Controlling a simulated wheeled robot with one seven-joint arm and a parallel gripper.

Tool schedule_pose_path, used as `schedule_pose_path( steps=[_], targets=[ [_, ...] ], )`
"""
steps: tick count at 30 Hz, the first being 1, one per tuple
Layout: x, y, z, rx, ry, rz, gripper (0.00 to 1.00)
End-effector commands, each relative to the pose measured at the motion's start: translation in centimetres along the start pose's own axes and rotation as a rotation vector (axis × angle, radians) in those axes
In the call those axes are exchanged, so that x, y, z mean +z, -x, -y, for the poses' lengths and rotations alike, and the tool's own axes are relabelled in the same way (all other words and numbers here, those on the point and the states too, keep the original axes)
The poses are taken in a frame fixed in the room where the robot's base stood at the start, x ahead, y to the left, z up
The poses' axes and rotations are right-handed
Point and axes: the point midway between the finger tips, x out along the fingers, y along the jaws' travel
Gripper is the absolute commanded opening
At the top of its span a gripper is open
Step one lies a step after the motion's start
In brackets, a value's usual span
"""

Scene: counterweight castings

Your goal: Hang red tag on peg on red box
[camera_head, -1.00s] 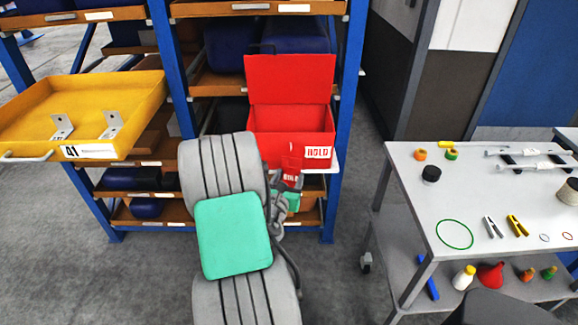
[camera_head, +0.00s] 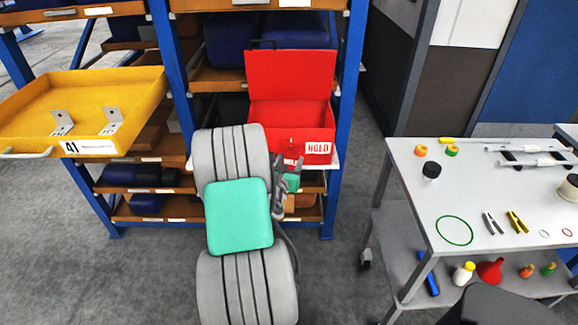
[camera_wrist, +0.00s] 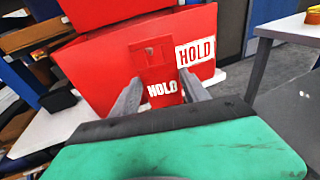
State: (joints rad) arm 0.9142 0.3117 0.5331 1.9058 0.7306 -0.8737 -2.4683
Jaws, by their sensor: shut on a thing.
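The red box (camera_head: 270,148) stands open on the shelf, its lid raised, with a white HOLD label on its front. My gripper (camera_head: 291,163) is in front of the box, left of that label. In the wrist view my gripper (camera_wrist: 161,92) is shut on the red tag (camera_wrist: 155,71), which has white HOLD lettering. The tag is upright before the front of the red box (camera_wrist: 105,70). A small mark, perhaps the hole or peg tip, shows near the tag's top. I cannot tell whether the peg passes through the tag; the peg is not clearly visible.
A yellow tray (camera_head: 130,95) juts from the blue-framed rack at left. A grey table (camera_head: 480,190) at right carries tools, rings and small containers. Blue bins fill shelves around the box. Open floor lies between rack and table.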

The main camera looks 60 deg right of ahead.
Motion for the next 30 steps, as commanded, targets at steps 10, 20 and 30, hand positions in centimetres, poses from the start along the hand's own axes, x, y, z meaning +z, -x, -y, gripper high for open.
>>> schedule_pose_path(
  steps=[10,20,30],
  targets=[
    [0.1,-2.3,-0.6,0.001,-0.001,0.000,0.09],
    [-0.4,-3.4,-0.9,0.001,-0.001,0.000,0.09],
    [-0.4,-3.4,-0.9,0.001,-0.001,0.000,0.09]
  ],
)
